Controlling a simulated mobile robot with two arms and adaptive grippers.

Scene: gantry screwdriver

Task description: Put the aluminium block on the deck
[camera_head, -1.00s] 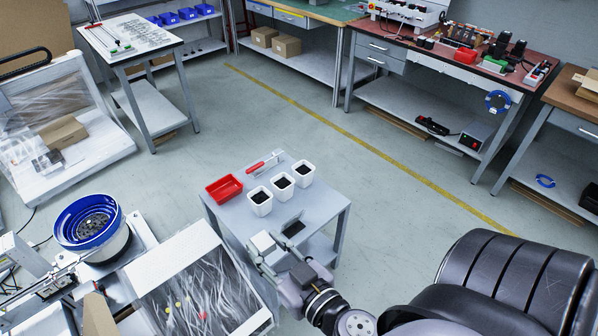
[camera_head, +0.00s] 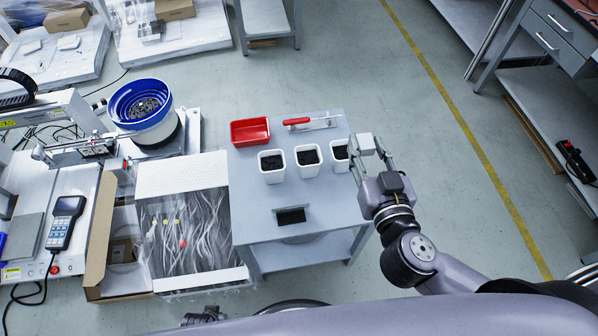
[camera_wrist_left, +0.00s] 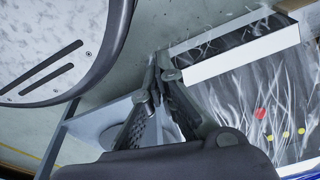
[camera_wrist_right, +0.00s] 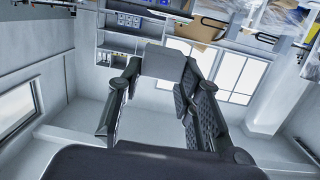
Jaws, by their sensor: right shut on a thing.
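The aluminium block (camera_head: 365,144), a light grey cuboid, is in my right gripper (camera_head: 372,150). It is held in the air at the right edge of the small grey table (camera_head: 262,205). In the right wrist view the block (camera_wrist_right: 163,62) sits between the fingertips (camera_wrist_right: 160,75). My left gripper (camera_wrist_left: 164,72) has its fingertips together and looks empty; only a dark piece of it shows at the bottom of the head view (camera_head: 205,315). The white machine bed (camera_head: 75,190) at the left carries a grey plate (camera_head: 24,236). I cannot tell which surface is the deck.
The table bears a red tray (camera_head: 250,132), several white pots (camera_head: 308,160), a red-handled tool (camera_head: 312,122) and a dark rectangle (camera_head: 291,215). A blue bowl feeder (camera_head: 141,104), a clear-topped box (camera_head: 187,225) and a pendant (camera_head: 65,222) stand leftward. Floor right of the table is clear.

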